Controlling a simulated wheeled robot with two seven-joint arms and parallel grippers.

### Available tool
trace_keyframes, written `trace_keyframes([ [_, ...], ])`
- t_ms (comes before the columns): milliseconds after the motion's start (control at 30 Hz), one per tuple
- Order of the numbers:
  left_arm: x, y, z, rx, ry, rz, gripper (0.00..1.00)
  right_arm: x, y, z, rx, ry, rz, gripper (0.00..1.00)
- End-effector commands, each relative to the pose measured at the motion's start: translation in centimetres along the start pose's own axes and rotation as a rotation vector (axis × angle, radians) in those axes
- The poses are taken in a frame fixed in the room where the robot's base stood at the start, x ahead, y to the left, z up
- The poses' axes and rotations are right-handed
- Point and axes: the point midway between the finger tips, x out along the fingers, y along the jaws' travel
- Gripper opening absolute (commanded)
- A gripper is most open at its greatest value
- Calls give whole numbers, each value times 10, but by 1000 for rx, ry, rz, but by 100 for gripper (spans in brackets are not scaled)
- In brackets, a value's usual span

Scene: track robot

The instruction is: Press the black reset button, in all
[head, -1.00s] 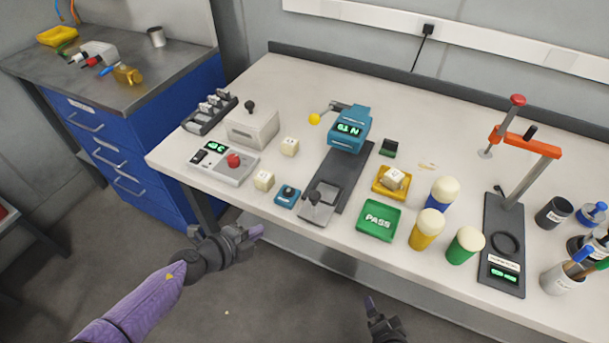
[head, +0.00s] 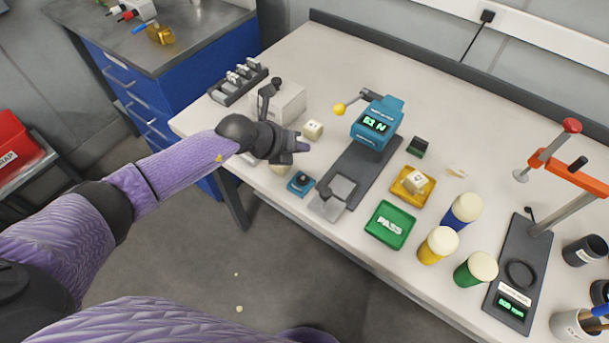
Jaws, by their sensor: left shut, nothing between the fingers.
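A small blue box with a black button (head: 301,180) on top sits near the table's front edge, left of the blue press's dark base. I cannot read a label on it. My left gripper (head: 302,150) is shut and empty, above the table just behind this box in the picture. It looks apart from the button. The flat control box (head: 254,164) at the left, which showed a red button and a dark part earlier, is now mostly hidden behind my left arm. My right gripper is out of view.
A white cube (head: 313,130) lies behind my gripper; another (head: 281,169) is partly hidden below it. The teal press (head: 377,122) with a yellow-knobbed lever stands right. A green PASS tray (head: 390,225), yellow tray (head: 399,191) and several capped cylinders lie further right.

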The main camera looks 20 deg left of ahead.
Motion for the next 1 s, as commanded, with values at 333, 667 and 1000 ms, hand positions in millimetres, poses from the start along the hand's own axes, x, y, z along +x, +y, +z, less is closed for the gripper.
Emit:
trace_keyframes([
  [333, 26, 19, -19, -1, 1, 0, 0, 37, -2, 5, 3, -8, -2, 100],
  [667, 57, 41, -42, -3, 2, -1, 0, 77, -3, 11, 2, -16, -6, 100],
  [1000, 61, 44, -44, -1, -1, -1, 0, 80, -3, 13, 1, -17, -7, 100],
])
